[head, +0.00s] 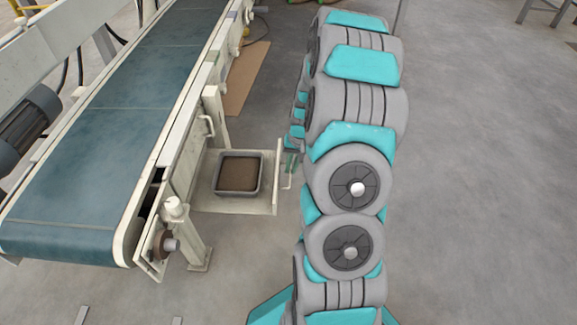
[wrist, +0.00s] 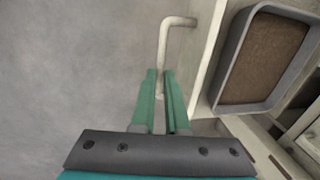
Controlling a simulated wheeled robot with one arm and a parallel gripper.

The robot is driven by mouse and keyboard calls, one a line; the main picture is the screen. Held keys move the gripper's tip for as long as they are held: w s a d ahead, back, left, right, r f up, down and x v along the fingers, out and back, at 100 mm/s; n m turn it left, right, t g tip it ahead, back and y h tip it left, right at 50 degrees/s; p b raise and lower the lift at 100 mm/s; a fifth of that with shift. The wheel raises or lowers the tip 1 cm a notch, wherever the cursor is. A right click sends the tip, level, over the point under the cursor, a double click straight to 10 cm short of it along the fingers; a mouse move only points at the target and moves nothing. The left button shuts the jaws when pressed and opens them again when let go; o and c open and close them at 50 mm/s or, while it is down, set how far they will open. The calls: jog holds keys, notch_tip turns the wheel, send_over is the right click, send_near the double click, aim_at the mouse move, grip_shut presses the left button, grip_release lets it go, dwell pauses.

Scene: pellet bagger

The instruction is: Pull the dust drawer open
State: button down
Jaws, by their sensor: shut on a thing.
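The dust drawer (head: 256,206) is a pale, shallow drawer standing out from under the side of the conveyor in the head view. A grey pan (head: 217,187) of brown dust sits in it, and the pan also shows at the right of the wrist view (wrist: 227,75). The drawer's bar handle (wrist: 178,21) is on its front panel (wrist: 207,60). My gripper (wrist: 160,74) is shut on the lower part of this handle, with one green finger on each side. In the head view my arm partly hides the gripper, at the drawer's front.
The conveyor (head: 125,110) with a blue-green belt runs along the left. A support leg (head: 195,245) stands just in front of the drawer. A brown sheet (head: 243,80) lies on the floor behind it. The grey floor (head: 480,180) at the right is clear.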

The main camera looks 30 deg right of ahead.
jog(key=c, duration=0.9)
grip_release()
jog(key=r, duration=0.5)
jog(key=d+r, duration=0.1)
jog(key=r, duration=0.1)
jog(key=shift+s+d+r, duration=0.1)
jog(key=shift+s+r, duration=0.25)
jog(key=shift+s, duration=0.05)
jog(key=shift+r, duration=0.1)
